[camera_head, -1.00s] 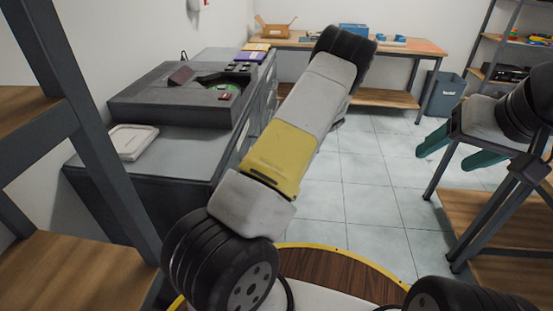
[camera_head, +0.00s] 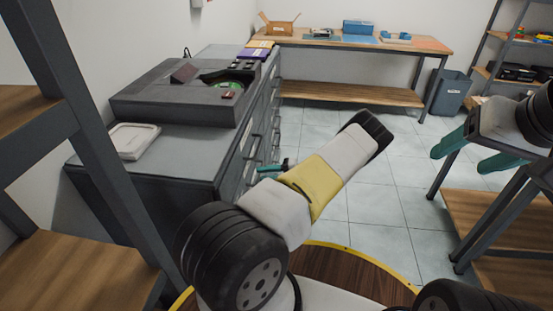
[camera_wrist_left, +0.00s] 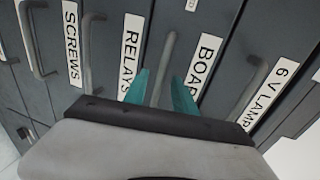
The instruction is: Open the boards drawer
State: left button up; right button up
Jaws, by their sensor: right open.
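The boards drawer (camera_wrist_left: 207,70) is a grey drawer front with a white label reading "BOA…", its end hidden by a finger. Its bar handle (camera_wrist_left: 168,50) lies beside the label in the left wrist view. My left gripper (camera_wrist_left: 162,78) is open, its teal fingers on either side of this handle with a gap between them. In the head view only a bit of my left gripper (camera_head: 272,169) shows at the cabinet front, behind my arm. The drawer looks shut. My right gripper (camera_head: 458,160) is open and empty at the right.
The neighbouring drawers have labels for screws (camera_wrist_left: 72,45), relays (camera_wrist_left: 130,65) and 6 V lamps (camera_wrist_left: 268,92), with similar handles. The grey cabinet (camera_head: 190,160) carries a dark device (camera_head: 170,100). Shelving stands at left and right. Tiled floor (camera_head: 380,205) is free before the cabinet.

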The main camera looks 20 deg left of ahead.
pick_arm(q)
jog(key=shift+x, duration=1.15)
jog(key=shift+c, duration=0.2)
grip_shut()
dwell(0.4)
